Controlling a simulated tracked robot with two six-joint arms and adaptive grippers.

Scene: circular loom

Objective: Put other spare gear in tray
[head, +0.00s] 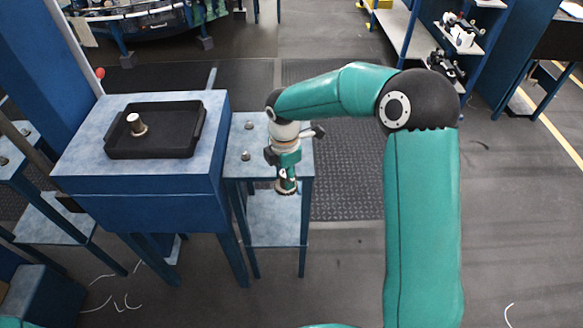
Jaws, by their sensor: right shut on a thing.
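A black tray (180,152) lies on the blue-grey table top at the left. One spare gear (137,127), with a pale hub and a brownish rim, sits inside it near the left side. My right gripper (287,177) points down in front of the narrow side stand, to the right of the tray. It is shut on another spare gear (287,189), which hangs below the fingers and is partly hidden by them. My left gripper is out of view.
The narrow side stand (238,173) has small pegs (245,156) on its top and a lower shelf (275,228). A blue column rises behind the table at the left. The tray's middle and right are bare. Shelves with parts stand at the upper right.

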